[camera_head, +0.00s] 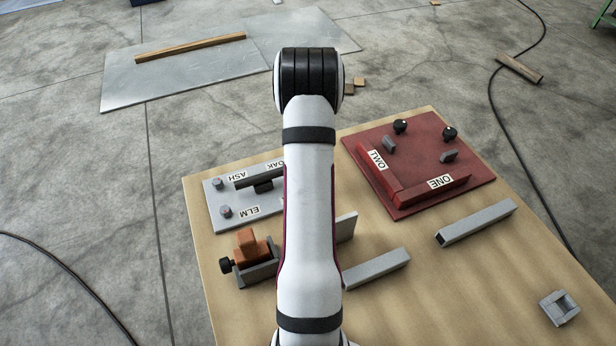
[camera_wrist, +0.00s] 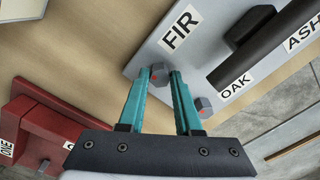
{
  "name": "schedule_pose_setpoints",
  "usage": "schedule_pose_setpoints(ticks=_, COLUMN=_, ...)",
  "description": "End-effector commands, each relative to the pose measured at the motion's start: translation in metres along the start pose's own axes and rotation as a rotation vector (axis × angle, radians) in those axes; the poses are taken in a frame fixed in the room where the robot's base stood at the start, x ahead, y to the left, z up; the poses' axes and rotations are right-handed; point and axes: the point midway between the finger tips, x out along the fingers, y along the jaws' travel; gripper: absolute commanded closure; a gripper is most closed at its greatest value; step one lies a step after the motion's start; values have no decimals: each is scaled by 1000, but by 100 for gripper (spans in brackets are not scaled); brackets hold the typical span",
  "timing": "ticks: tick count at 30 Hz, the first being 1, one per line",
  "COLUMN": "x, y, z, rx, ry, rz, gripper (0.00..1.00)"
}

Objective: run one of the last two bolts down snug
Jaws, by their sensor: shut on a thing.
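A pale grey plate (camera_head: 214,198) lies at the left of the board, with labels ASH, OAK and ELM showing in the head view. Grey bolts stand by ASH (camera_head: 218,184) and ELM (camera_head: 226,211). In the wrist view, the plate (camera_wrist: 165,55) carries a FIR label, with a red-marked hex bolt (camera_wrist: 158,73) near it. My gripper (camera_wrist: 159,71) has its teal fingertips shut on that bolt. A second red-marked hex bolt (camera_wrist: 203,105) stands near the OAK label, just right of the fingers. How far each bolt is seated is unclear. My arm hides my gripper in the head view.
A black bar (camera_wrist: 265,45) rises above the plate beside the bolts. A red fixture (camera_head: 420,200) with labels ONE and TWO is at the right. An orange block (camera_head: 252,246) in a grey holder, and grey bars (camera_head: 476,222), stand on the board (camera_head: 450,290).

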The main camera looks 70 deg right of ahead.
Motion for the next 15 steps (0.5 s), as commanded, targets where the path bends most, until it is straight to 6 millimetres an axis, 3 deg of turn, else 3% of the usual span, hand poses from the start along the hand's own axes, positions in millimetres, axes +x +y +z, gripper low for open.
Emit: schedule_pose_setpoints(ticks=15, x=0, y=0, z=0, rx=246, ry=0, rz=0, gripper=100)
